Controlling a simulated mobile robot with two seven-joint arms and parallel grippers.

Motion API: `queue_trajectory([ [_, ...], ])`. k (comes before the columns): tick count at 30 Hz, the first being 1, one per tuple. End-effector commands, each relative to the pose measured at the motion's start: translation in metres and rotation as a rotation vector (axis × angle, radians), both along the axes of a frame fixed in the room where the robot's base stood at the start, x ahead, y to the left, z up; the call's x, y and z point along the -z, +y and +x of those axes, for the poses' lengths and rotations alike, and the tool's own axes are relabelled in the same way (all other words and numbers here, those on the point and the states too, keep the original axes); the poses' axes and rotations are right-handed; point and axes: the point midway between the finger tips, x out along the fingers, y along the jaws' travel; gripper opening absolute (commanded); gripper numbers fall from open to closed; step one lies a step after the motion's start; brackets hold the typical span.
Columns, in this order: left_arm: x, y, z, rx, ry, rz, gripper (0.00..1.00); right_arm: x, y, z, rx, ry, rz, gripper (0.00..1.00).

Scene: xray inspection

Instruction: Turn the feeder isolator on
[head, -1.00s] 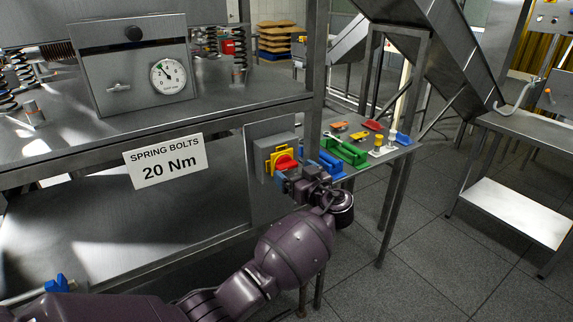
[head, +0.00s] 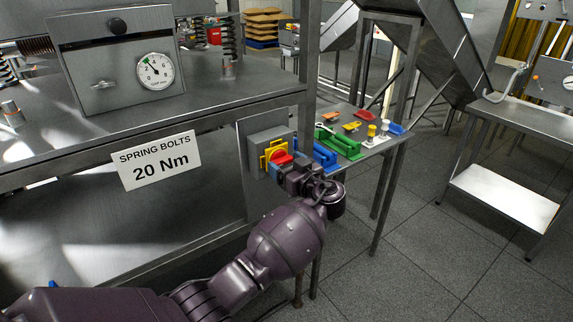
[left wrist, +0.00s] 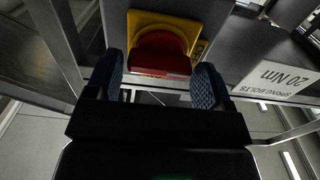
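The feeder isolator is a red rotary handle (head: 281,157) on a yellow plate (head: 266,158), fixed to a grey box (head: 257,142) at the front of the bench. In the left wrist view the red handle (left wrist: 158,55) is at the top centre, with the yellow plate (left wrist: 195,30) behind it. My left gripper (head: 279,169) is close in front of the handle. Its two blue-grey fingers stand apart, one on each side of the handle, with gaps visible in the left wrist view. The handle is partly hidden by the gripper in the head view. My right gripper is not in view.
A "SPRING BOLTS 20 Nm" sign (head: 157,161) hangs left of the isolator. A gauge box (head: 118,60) stands on the bench above. A side shelf (head: 375,146) with green, blue, yellow and red items is just behind and right of my gripper. Open floor lies right.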

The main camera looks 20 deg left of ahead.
Motion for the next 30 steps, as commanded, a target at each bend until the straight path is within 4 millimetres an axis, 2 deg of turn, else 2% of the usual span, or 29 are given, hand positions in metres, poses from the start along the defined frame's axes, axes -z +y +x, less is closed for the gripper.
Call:
queue_trajectory([
  [1,0.000,0.000,0.000,0.000,0.000,0.000,0.67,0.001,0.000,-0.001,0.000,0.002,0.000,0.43],
  [6,0.000,0.000,0.000,0.000,0.000,0.000,0.42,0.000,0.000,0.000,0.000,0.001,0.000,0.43],
  [17,0.003,0.000,0.000,-0.001,0.047,0.036,0.42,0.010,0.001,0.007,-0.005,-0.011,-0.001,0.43],
  [24,0.005,0.000,0.001,0.000,0.171,0.132,0.42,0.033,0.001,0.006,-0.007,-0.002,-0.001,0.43],
  [30,0.000,0.000,0.001,-0.002,0.317,0.249,0.42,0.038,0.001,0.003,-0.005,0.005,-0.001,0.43],
])
